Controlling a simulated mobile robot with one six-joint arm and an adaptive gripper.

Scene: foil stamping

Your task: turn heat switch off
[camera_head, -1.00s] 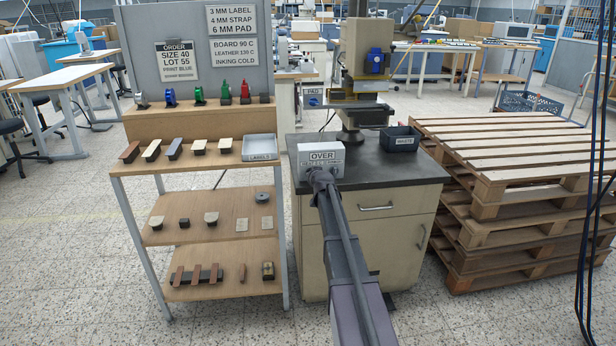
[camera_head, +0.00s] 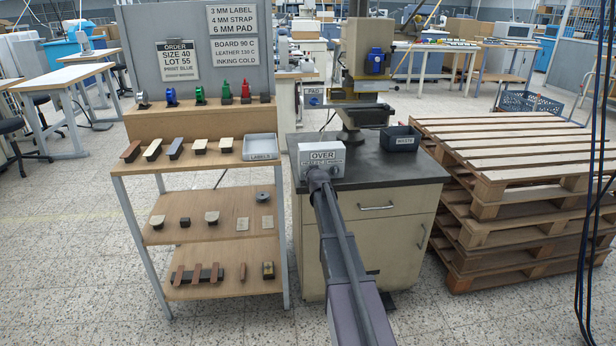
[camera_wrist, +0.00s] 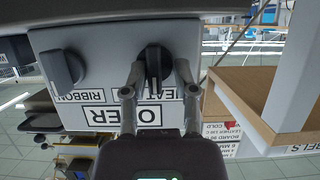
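My gripper (camera_wrist: 160,72) is open, with one finger on each side of the heat switch; a gap shows at the right finger. In the head view my wrist hides the fingers and knobs.
The stamping press (camera_head: 366,70) stands behind the box, with a dark bin (camera_head: 400,138) to its right. A wooden shelf rack (camera_head: 200,215) with a labels tray (camera_head: 259,148) is close on the left. Stacked pallets (camera_head: 510,190) stand on the right.

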